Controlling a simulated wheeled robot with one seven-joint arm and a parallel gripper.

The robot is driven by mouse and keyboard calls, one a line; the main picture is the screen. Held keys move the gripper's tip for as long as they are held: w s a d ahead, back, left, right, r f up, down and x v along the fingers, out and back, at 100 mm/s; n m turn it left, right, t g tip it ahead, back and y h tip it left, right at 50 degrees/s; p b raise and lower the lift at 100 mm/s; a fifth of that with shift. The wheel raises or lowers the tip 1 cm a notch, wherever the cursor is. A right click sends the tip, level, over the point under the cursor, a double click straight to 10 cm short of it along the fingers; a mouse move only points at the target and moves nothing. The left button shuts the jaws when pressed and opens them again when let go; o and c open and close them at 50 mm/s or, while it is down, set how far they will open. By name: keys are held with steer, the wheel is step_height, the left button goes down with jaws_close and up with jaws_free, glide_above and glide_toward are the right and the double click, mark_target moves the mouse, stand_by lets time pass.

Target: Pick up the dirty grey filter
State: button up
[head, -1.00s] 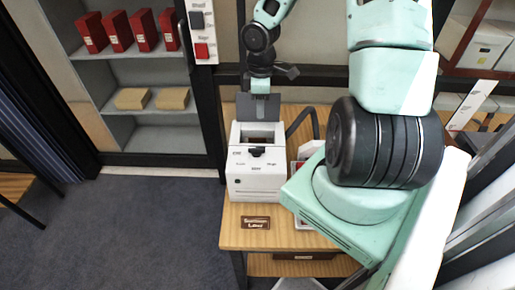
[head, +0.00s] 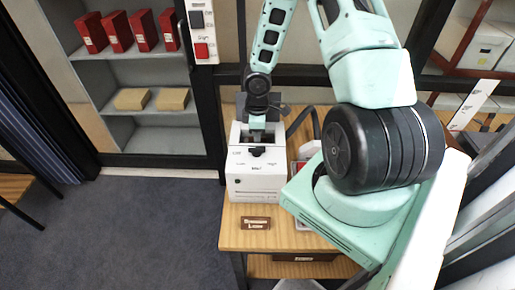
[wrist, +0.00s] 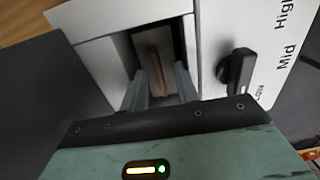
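A white machine (head: 254,184) with a dial on its top stands on the wooden table; its top slot is uncovered. In the wrist view, a grey-brown filter (wrist: 155,62) stands inside the slot of the white machine (wrist: 97,58), with a thin brown strip along it. My gripper (wrist: 162,84) points down into the slot. Its two fingers are apart, one on each side of the strip, and I see no clear contact. In the head view my gripper (head: 258,134) is at the slot, and the filter is hidden there.
A black dial (wrist: 238,68) stands up close beside the slot. A wall panel with a red switch (head: 202,50) hangs behind at left. Shelves with red boxes (head: 117,31) stand at far left. A small sign (head: 256,223) lies at the table's front.

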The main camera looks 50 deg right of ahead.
jaws_close()
